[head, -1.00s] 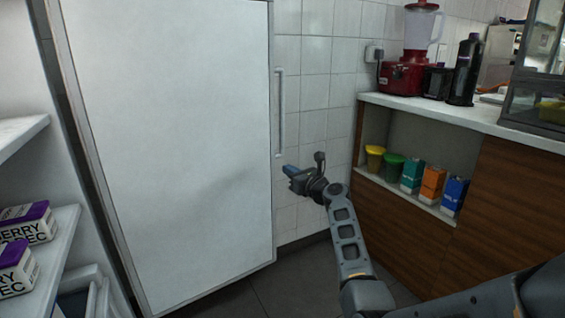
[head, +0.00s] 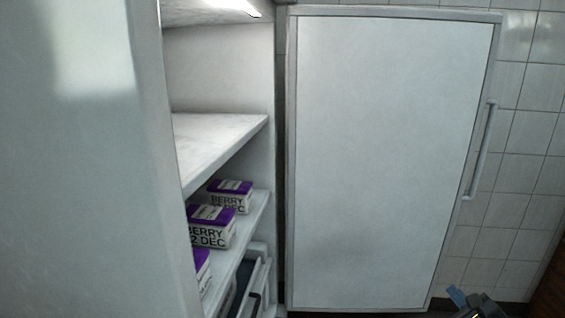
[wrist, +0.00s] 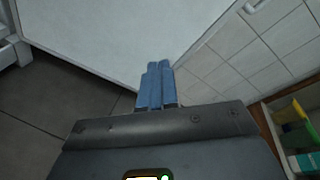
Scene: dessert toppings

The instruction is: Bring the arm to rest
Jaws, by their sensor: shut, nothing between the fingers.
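My gripper (wrist: 158,76) is in the wrist view with its two blue fingers pressed together and nothing between them. It points toward the white door (wrist: 120,35) and the dark floor below it. In the head view only the gripper's blue tip (head: 457,296) and a bit of my arm show at the bottom right, in front of the door's lower right corner. The rest of my arm is out of the head view.
The white door (head: 385,160) has a vertical handle (head: 481,150) on its right. At the left, white shelves (head: 225,140) hold berry boxes (head: 212,228). Tiled wall (head: 530,120) lies right of the door. Yellow and green tubs (wrist: 288,110) show at the wrist view's right edge.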

